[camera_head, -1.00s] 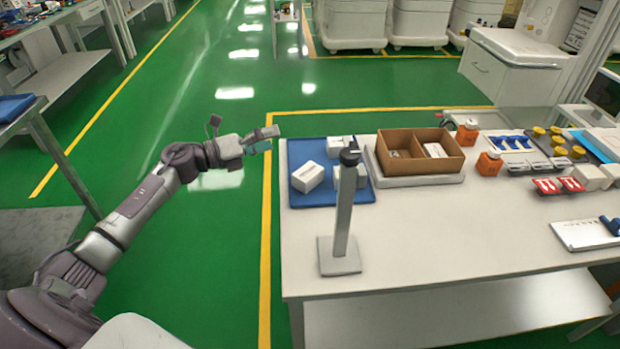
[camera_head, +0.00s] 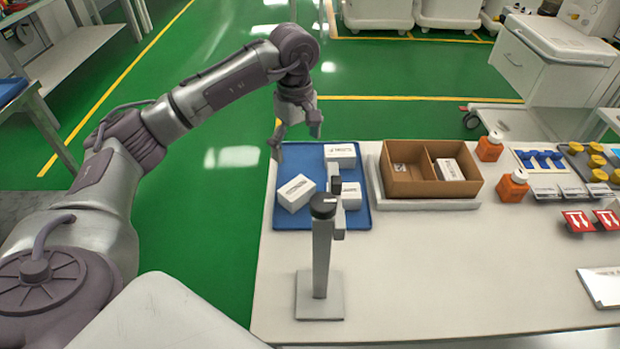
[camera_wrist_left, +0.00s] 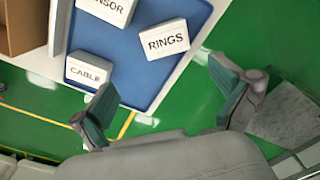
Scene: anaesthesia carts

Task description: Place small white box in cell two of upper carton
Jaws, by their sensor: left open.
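Three white boxes lie on a blue tray (camera_head: 283,222). The left wrist view shows their labels: CABLE (camera_wrist_left: 88,72), RINGS (camera_wrist_left: 165,40) and SENSOR (camera_wrist_left: 108,8), the last cut off by the frame. In the head view one box is at the back (camera_head: 340,153), one tilted at left (camera_head: 296,193), one at right (camera_head: 351,196), partly behind a post. An open brown carton (camera_head: 433,190) has two cells. The left cell shows a small label; the right holds a white box (camera_head: 448,169). My left gripper (camera_head: 296,140) is open and empty above the tray's far left edge. My right gripper is out of view.
A grey post on a square base (camera_head: 320,308) stands in front of the tray. The carton sits on a pale slab (camera_head: 430,204). Orange bottles (camera_head: 513,186) stand right of it. The table's front middle (camera_head: 430,270) is clear.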

